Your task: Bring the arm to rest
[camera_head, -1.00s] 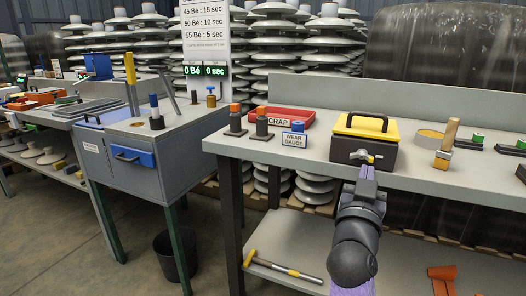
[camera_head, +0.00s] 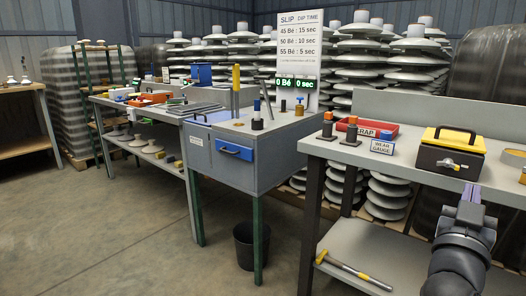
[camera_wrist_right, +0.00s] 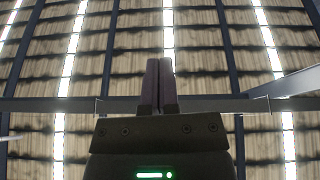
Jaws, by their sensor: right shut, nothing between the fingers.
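My right gripper (camera_head: 470,193) is at the lower right of the head view, in front of the right workbench and pointing up. Its fingers are shut together with nothing between them. In the right wrist view my right gripper (camera_wrist_right: 160,62) also shows, its two fingers side by side against the ceiling. Behind it on the bench stands a yellow and black box (camera_head: 450,158) with a handle on top and a latch on its front. The gripper's tip appears just below the box in the picture; whether they touch cannot be told. My left gripper is not in view.
The right workbench (camera_head: 345,155) carries a red scrap bin (camera_head: 385,127) and a wear gauge sign (camera_head: 382,147). A hammer (camera_head: 352,270) lies on its lower shelf. A grey cabinet (camera_head: 222,172) stands left of it, with a black bucket (camera_head: 246,246) below. Open floor (camera_head: 110,235) lies at left.

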